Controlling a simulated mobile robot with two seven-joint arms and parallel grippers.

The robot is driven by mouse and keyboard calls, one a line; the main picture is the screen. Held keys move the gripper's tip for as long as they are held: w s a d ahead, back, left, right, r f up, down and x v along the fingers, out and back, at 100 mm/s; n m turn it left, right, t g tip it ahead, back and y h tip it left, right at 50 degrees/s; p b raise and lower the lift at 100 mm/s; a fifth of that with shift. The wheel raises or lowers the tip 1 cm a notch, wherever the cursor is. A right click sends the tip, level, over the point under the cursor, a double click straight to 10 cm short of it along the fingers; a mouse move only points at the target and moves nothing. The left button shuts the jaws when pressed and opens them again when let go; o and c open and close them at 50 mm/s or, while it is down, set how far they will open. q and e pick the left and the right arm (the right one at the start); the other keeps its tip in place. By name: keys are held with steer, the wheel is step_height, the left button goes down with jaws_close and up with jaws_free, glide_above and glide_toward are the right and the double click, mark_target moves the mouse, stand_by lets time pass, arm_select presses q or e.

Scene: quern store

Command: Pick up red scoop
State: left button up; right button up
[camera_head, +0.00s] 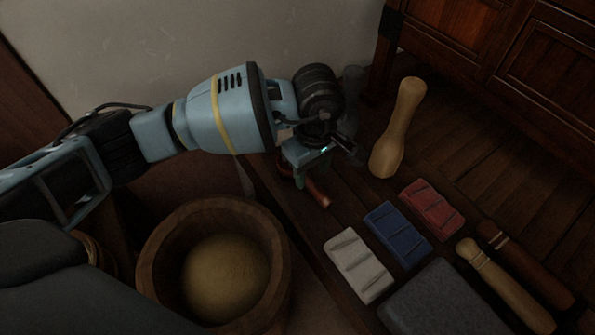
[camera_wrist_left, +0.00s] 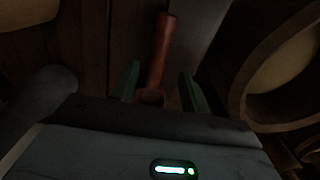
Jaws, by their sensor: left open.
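The red scoop shows as a reddish-brown handle (camera_head: 317,194) on the dark wooden surface, partly hidden under my left gripper in the head view. In the left wrist view the red handle (camera_wrist_left: 163,45) runs lengthwise, and its near end lies between the two green fingers. My left gripper (camera_head: 311,170) is open, low over the scoop, with a finger on each side of it; it also shows in the left wrist view (camera_wrist_left: 161,86). I cannot tell whether the fingers touch the handle. The scoop's bowl is not clearly visible. My right gripper is not in view.
A round wooden tub (camera_head: 160,250) with pale contents stands left of the scoop. A wooden club-shaped piece (camera_head: 398,130) stands to the right. White (camera_head: 358,265), blue (camera_head: 398,234) and red (camera_head: 432,208) blocks, a grey slab (camera_head: 442,302) and two wooden rods (camera_head: 508,290) lie at lower right.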

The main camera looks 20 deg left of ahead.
mark_target(313, 184)
arm_select(q)
steer(key=shift+w+d+f+b, duration=0.15)
steer(key=shift+f+b, duration=1.1)
steer(key=shift+f, duration=1.45)
steer(key=shift+r, duration=0.1)
jaws_close()
step_height(313, 184, up, 10)
steer(key=p, duration=0.3)
steer(key=shift+p, duration=0.35)
